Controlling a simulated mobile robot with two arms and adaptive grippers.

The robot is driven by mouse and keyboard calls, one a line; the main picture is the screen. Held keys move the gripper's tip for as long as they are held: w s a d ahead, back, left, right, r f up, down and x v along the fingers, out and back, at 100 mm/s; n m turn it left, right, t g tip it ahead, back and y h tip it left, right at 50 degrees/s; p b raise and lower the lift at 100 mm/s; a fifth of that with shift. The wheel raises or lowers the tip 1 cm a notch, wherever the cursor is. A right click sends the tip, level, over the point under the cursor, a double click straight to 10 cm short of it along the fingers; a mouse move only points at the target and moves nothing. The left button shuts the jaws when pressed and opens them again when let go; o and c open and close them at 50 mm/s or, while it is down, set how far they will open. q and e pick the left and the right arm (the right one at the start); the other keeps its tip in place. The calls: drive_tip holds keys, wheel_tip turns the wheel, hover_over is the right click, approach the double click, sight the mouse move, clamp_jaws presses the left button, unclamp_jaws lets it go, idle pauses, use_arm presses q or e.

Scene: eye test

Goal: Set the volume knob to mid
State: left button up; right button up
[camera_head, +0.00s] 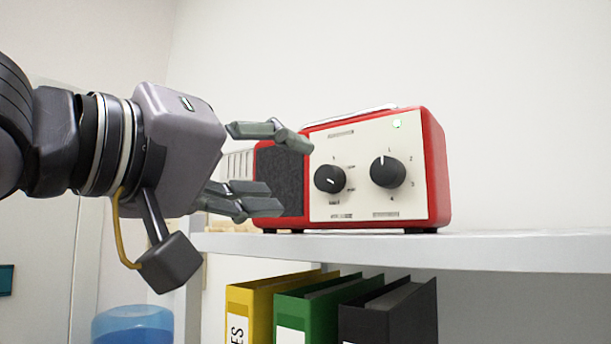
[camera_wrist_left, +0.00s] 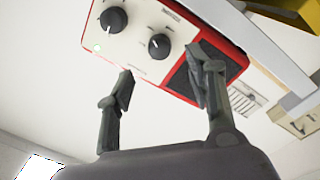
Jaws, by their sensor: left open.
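A red radio (camera_head: 437,170) with a cream front panel stands on a shelf. Its left black knob (camera_head: 329,178), with small unreadable labels around it, shows a short, roughly level white mark. I take this for the volume knob, though I cannot read its name. The right black knob (camera_head: 388,172) is ringed by numbers, its mark pointing up near 1. My left gripper (camera_head: 290,178) is open and empty, left of the left knob, fingers toward it. In the left wrist view, which is turned over, the same knob (camera_wrist_left: 159,45) lies beyond the open fingertips (camera_wrist_left: 160,74), apparently untouched.
The white shelf (camera_head: 500,247) has free room right of the radio. Yellow (camera_head: 262,300), green (camera_head: 310,305) and black (camera_head: 395,312) binders stand below. A pale ribbed object (camera_head: 238,165) is behind my fingers. A blue container (camera_head: 133,326) is at lower left.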

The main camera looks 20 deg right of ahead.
use_arm(q)
drive_tip(key=shift+v, duration=1.9)
drive_tip(key=shift+d, duration=0.1)
